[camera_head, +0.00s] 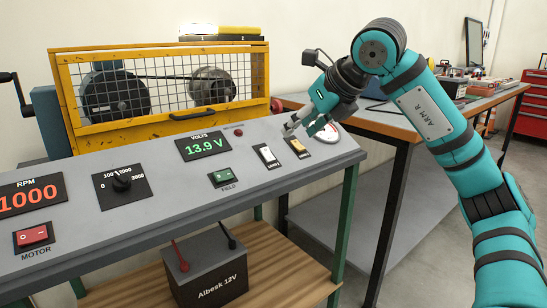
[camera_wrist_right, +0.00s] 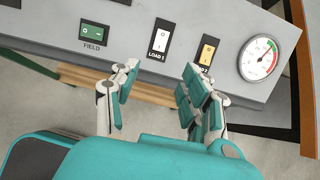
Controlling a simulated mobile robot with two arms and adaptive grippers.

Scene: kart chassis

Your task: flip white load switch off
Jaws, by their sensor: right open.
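The white load switch (camera_head: 267,155) is a white rocker in a black plate on the sloped grey panel (camera_head: 150,200), labelled LOAD 1. It also shows in the right wrist view (camera_wrist_right: 161,38), top centre; I cannot tell which way its rocker is tipped. My right gripper (camera_head: 303,127) is above the panel's right end, near the load switches. In the right wrist view its teal-padded fingers (camera_wrist_right: 158,78) are spread apart and empty, with the white switch beyond the gap between them. The fingers look apart from the switch. My left gripper is not in view.
A yellow switch (camera_head: 297,147) and a round gauge (camera_wrist_right: 258,58) lie right of the white switch. A green FIELD switch (camera_head: 220,175) lies left of it. Behind the panel stands a yellow mesh cage (camera_head: 125,131). A battery (camera_head: 205,270) sits on the lower shelf.

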